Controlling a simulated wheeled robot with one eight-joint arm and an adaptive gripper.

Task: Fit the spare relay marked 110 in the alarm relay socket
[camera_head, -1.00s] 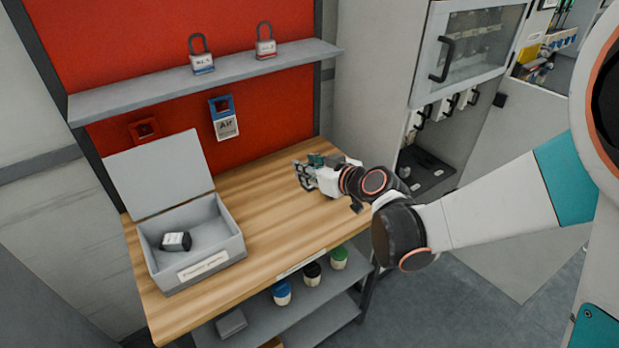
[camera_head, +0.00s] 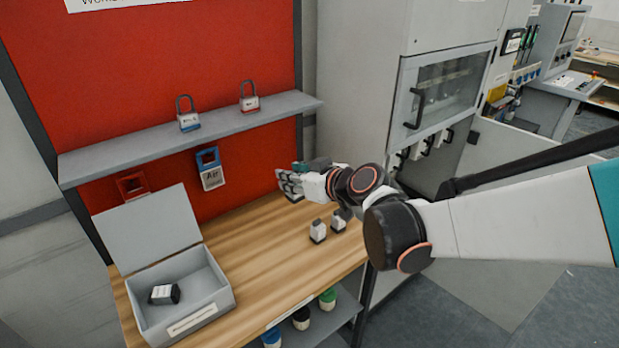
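Two small white-and-dark upright blocks (camera_head: 318,231) (camera_head: 338,222), which look like relays, stand on the wooden bench; their markings are too small to read. A similar block (camera_head: 164,294) lies in the open grey box at the left, its marking unreadable. My gripper (camera_head: 288,184) is above the rear of the bench, behind and left of the standing blocks. A dark patch shows just below its fingers; I cannot tell what it is or whether they hold anything. I cannot make out the alarm relay socket; a grey cabinet (camera_head: 362,75) with a windowed door stands at the right.
The open-lidded box (camera_head: 222,299) sits on the left of the bench (camera_head: 255,260). A grey shelf (camera_head: 135,138) with two padlocks (camera_head: 188,118) (camera_head: 249,100) crosses the red board. Coloured-lidded jars (camera_head: 300,318) stand below. The bench between box and blocks is clear.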

